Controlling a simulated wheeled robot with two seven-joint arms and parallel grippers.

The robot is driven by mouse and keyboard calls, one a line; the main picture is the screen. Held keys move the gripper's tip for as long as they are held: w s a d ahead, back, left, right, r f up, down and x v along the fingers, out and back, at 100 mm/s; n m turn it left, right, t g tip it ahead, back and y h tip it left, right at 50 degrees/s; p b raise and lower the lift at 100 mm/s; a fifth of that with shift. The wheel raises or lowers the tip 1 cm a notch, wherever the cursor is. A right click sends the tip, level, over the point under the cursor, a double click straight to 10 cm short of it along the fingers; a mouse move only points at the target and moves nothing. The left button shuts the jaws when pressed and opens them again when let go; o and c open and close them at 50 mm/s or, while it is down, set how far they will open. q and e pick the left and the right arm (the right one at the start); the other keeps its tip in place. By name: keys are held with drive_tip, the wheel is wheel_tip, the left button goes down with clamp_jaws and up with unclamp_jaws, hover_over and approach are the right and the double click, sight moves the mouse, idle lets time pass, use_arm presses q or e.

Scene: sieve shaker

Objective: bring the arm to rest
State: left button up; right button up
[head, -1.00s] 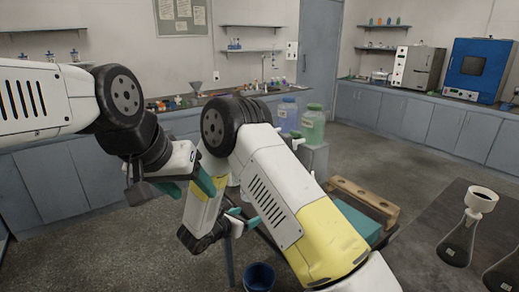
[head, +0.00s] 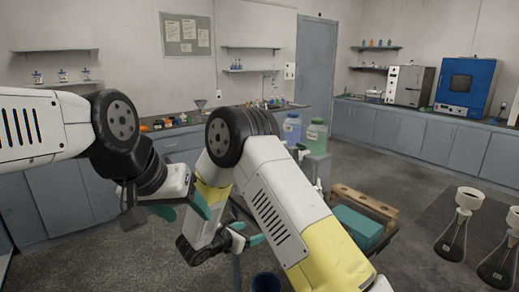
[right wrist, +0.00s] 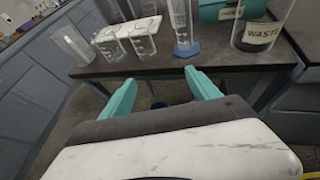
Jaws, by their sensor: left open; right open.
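My left gripper (head: 178,208), with teal fingers, hangs in the left middle of the head view, partly hidden by its own wrist. It is open, and I see nothing held in it. My right gripper (head: 245,236) is just right of it and lower in the head view, beside the forearm. In the right wrist view its two teal fingers (right wrist: 160,95) are spread apart with only floor and a dark table edge beyond. No sieve shaker can be made out.
A dark table (right wrist: 245,63) in the right wrist view bears glass beakers (right wrist: 143,42), a blue-footed cylinder (right wrist: 184,30) and a WASTE jar (right wrist: 262,28). In the head view, funnel-topped flasks (head: 455,235) stand on a dark table at right. A blue bin (head: 265,282) is below.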

drive_tip(key=s+d+r+m+g, duration=0.4)
drive_tip(key=s+d+r+m, duration=0.15)
drive_tip(key=d+r, duration=0.3)
drive_tip(key=s+d+r+m+g, duration=0.3)
drive_tip(key=s+d+r+m, duration=0.1)
drive_tip(key=d+r+m, duration=0.4)
drive_tip(key=s+r+m+t+y, duration=0.1)
drive_tip(key=s+r+m+y, duration=0.3)
drive_tip(key=s, duration=0.4)
drive_tip(key=s+d+r+m+t+y, duration=0.1)
drive_tip(key=s+r+m+y, duration=0.4)
drive_tip(key=s+m, duration=0.4)
drive_tip(key=shift+d+r+y, duration=0.3)
drive_tip(key=shift+r, duration=0.4)
drive_tip(key=shift+m, duration=0.25)
